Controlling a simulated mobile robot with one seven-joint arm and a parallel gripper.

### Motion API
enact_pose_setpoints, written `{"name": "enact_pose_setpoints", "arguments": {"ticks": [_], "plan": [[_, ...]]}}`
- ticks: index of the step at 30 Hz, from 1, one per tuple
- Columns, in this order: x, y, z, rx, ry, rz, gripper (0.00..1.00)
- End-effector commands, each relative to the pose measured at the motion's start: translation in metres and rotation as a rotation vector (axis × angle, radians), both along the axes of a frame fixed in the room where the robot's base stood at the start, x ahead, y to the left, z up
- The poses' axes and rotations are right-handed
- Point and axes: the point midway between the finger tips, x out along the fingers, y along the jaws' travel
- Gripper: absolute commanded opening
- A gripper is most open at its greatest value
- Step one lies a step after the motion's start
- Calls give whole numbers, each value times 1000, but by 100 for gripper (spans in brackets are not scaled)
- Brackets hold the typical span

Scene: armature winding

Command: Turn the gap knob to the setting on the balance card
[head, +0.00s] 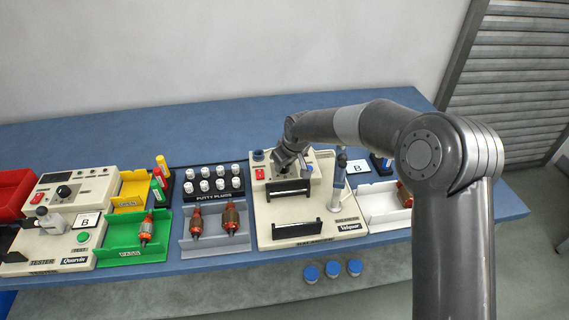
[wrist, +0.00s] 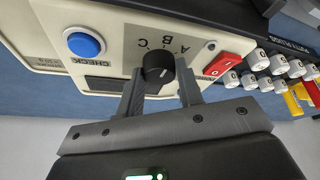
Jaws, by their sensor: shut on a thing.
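The black gap knob (wrist: 158,67) is on the cream panel of the balancing machine (head: 262,215), with letters A, B and C printed around it. My gripper (wrist: 160,74) is shut on the knob, one finger on each side. The exact setting of its pointer is hard to read. In the head view my gripper (head: 290,160) reaches down to the machine's rear panel and hides the knob. A white card (head: 357,167) marked B stands just right of the machine.
A red switch (wrist: 222,64) and a blue check button (wrist: 84,44) flank the knob. White putty plugs (head: 205,185) stand in a rack on the left. A grey post (head: 339,175) rises at the right. Another B card (head: 85,221) sits on the tester.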

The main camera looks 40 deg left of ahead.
Motion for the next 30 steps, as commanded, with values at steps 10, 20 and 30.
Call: {"name": "enact_pose_setpoints", "arguments": {"ticks": [10, 20, 30], "plan": [[2, -1, 0, -1, -2, 75, 11], [2, -1, 0, -2, -2, 78, 11], [1, -1, 0, -1, -1, 79, 55]]}}
